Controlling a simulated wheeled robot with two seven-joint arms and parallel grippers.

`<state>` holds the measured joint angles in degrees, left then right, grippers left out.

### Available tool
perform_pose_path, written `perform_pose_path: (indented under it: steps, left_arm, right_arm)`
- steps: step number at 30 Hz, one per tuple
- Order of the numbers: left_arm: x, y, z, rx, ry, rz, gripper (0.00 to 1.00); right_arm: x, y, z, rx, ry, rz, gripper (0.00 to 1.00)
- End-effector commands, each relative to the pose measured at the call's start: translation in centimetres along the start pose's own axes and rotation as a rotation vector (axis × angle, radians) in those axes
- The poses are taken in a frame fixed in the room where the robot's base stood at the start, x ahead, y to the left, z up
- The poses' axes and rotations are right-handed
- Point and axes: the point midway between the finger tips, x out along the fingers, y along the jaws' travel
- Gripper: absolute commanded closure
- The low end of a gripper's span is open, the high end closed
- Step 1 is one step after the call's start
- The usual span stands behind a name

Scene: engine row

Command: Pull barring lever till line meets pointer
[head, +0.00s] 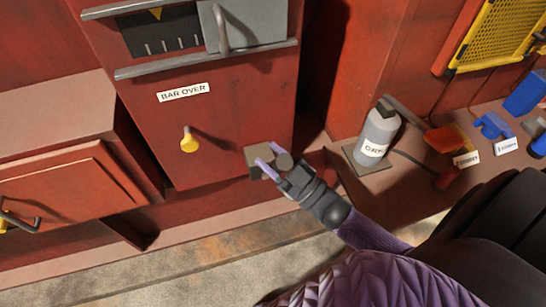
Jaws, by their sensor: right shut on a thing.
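My right gripper (270,161) is at the lower right corner of the red cabinet (225,120). Its pale purple fingers are shut on a grey piece, taken as the barring lever (284,160), beside a square grey block (258,159). The fingers and wrist hide much of it, and its length does not show. At the top of the cabinet a yellow pointer (155,13) points down into a dark window (135,38). Several short pale marks (166,46) stand along the window's lower part. No single line shows clearly under the pointer. My left gripper is not in view.
A grey cover (250,22) with a handle closes the window's right part. A BAR OVER label (183,92) sits above a yellow knob (189,144). A grey bottle (378,132) stands right of my gripper. Small coloured parts lie farther right. The floor (190,265) in front is clear.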

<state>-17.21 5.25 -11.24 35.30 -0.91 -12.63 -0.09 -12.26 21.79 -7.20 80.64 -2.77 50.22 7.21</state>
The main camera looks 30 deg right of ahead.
Motion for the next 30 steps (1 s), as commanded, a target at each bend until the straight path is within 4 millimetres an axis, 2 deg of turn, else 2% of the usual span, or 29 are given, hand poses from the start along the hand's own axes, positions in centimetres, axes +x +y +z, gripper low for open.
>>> perform_pose_path:
  steps: [7,13,21,30]
  left_arm:
    - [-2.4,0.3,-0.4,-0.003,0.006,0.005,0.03]
    - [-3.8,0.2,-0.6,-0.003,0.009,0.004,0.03]
    - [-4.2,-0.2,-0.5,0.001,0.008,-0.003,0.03]
    - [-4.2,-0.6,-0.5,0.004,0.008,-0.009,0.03]
  right_arm:
    - [2.7,1.9,-0.3,0.060,-0.093,-0.002,1.00]
    - [5.6,3.8,0.6,0.136,-0.208,-0.003,1.00]
    - [8.5,5.8,2.3,0.222,-0.336,-0.004,1.00]
    - [9.9,6.7,3.4,0.268,-0.404,-0.006,1.00]
